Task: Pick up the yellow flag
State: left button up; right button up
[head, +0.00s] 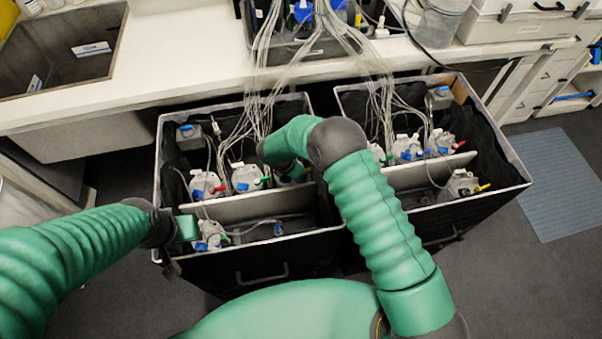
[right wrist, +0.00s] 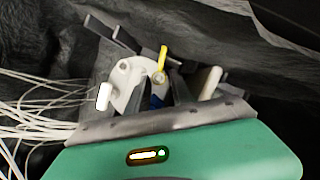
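The yellow flag (right wrist: 162,60) shows in the right wrist view. It stands up from a white device (right wrist: 126,82) with a round light pivot at its base. My right gripper (right wrist: 161,80) is just below the flag, its dark grey fingers apart, with some blue between them. I cannot tell whether a finger touches the flag. In the head view my right arm reaches into the left bin (head: 254,287), and its gripper is hidden. A yellow flag (head: 482,188) also shows in the right bin (head: 470,215). My left gripper (head: 178,245) is at the left bin's left edge; its finger opening is unclear.
White devices with red, green and blue parts stand in both bins, split by light dividers (head: 262,205). Bundles of thin white tubes (head: 265,60) hang into the bins from the counter (head: 180,70). A grey mat (head: 565,190) lies on the floor at right.

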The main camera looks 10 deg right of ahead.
jog(key=c, duration=0.6)
jog(key=shift+a, duration=0.1)
jog(key=shift+r, duration=0.15)
